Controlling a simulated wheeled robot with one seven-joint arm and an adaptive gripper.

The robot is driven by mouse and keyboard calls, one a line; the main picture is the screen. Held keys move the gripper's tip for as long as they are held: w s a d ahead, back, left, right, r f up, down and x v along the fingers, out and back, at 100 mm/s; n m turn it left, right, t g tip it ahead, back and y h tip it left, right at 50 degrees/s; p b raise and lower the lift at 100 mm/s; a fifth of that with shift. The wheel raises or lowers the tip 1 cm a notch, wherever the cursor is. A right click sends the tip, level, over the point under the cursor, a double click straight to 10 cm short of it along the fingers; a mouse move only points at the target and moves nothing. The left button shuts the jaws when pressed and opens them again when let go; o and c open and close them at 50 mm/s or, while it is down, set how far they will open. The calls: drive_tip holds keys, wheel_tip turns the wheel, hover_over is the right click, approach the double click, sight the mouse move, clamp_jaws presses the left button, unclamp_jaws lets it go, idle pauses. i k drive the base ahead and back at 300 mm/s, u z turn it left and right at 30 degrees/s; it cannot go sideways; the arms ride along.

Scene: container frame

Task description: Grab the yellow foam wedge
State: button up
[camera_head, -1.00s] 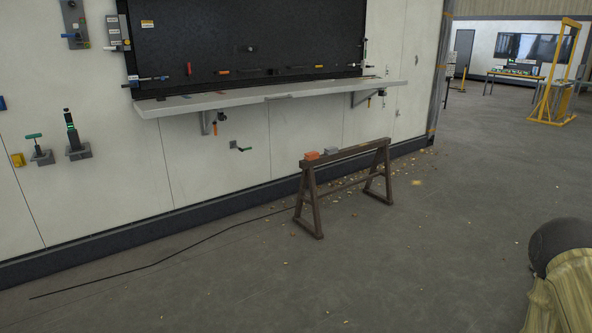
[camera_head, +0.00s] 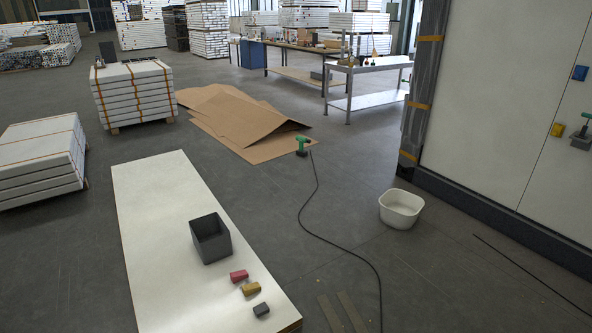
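A small yellow block, which looks like the yellow foam wedge (camera_head: 250,289), lies on a long white panel (camera_head: 160,215) in the lower middle of the head view. A red block (camera_head: 239,275) lies just behind it and a dark grey block (camera_head: 261,309) just in front, all in a slanting row. An open dark grey box (camera_head: 211,240) stands on the panel behind them. My gripper is not in the head view.
A white tub (camera_head: 400,208) stands on the floor at the right, near the wall. A green drill (camera_head: 302,146) trails a black cable (camera_head: 330,226) across the floor. Stacked white panels (camera_head: 134,93) stand at the left. Cardboard sheets (camera_head: 232,118) lie behind.

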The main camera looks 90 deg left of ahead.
sight(248, 290)
drive_tip(key=u, duration=3.7)
drive_tip(key=i, duration=1.65)
